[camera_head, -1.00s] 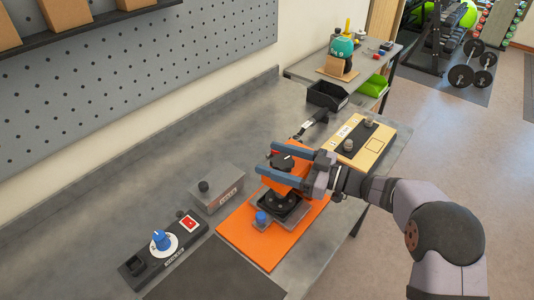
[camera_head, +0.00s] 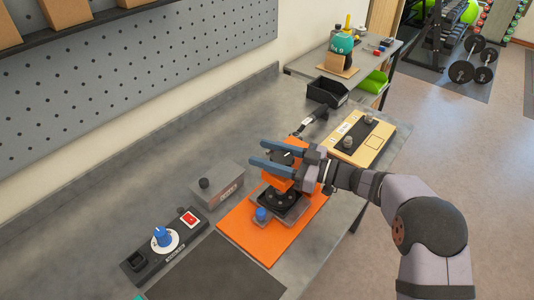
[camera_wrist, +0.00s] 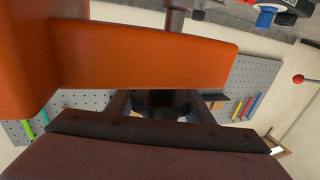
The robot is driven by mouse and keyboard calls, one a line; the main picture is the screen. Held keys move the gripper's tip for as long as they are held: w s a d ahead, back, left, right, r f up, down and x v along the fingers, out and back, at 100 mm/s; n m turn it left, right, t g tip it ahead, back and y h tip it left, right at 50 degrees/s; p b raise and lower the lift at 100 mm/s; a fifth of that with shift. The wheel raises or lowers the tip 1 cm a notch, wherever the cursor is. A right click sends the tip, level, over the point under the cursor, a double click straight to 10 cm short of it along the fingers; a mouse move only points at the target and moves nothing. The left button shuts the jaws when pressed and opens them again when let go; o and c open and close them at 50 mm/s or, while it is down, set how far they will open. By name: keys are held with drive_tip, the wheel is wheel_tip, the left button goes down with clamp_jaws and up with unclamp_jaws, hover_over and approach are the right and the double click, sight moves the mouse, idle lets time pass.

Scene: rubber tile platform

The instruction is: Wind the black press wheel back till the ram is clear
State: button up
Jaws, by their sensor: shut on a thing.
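The orange press (camera_head: 274,180) stands on an orange mat (camera_head: 258,244). Its black wheel (camera_head: 285,158) is at the top, partly hidden by my blue fingers. My gripper (camera_head: 268,155) reaches in from the right with one finger on each side of the wheel, shut on it. In the wrist view, the orange press body (camera_wrist: 140,58) fills much of the upper picture, and the dark wheel (camera_wrist: 160,103) shows below it between my fingers. A dark round shaft (camera_wrist: 175,18) shows above the orange arm. I cannot tell whether the ram is clear of the black base (camera_head: 282,199).
A blue knob (camera_head: 261,214) sits at the front of the press. A grey box (camera_head: 217,185) and a dial panel (camera_head: 163,245) stand to the left. A yellow panel with knobs (camera_head: 376,142) is to the right, and a black bin (camera_head: 327,92) is behind.

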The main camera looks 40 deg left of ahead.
sight(290, 158)
drive_tip(key=shift+s+d+r+n+g+h+b, duration=0.15)
drive_tip(key=shift+s+n+g+h+b, duration=0.2)
drive_tip(key=shift+n+g+h, duration=0.5)
drive_tip(key=shift+s+d+f+n+g+h+b, duration=0.15)
drive_tip(key=shift+n+g+b, duration=0.4)
drive_tip(key=shift+g, duration=0.65)
drive_tip(key=shift+s+d+r+n+g+h+b, duration=0.1)
drive_tip(key=shift+s+n+g+h+b, duration=0.2)
drive_tip(key=shift+n+g+h, duration=0.5)
drive_tip(key=shift+g, duration=0.35)
drive_tip(key=shift+w, duration=0.1)
drive_tip(key=o, duration=1)
drive_tip(key=shift+o, duration=0.2)
drive_tip(key=shift+w+d+b, duration=0.25)
drive_tip(key=shift+d+b, duration=0.05)
drive_tip(key=shift+d, duration=0.1)
drive_tip(key=b+v, duration=0.1)
drive_tip(key=v, duration=0.4)
drive_tip(key=shift+w+d+b, duration=0.1)
drive_tip(key=shift+d+b, duration=0.05)
drive_tip(key=shift+b, duration=0.2)
drive_tip(key=shift+w+d, duration=0.35)
drive_tip(key=shift+d, duration=0.1)
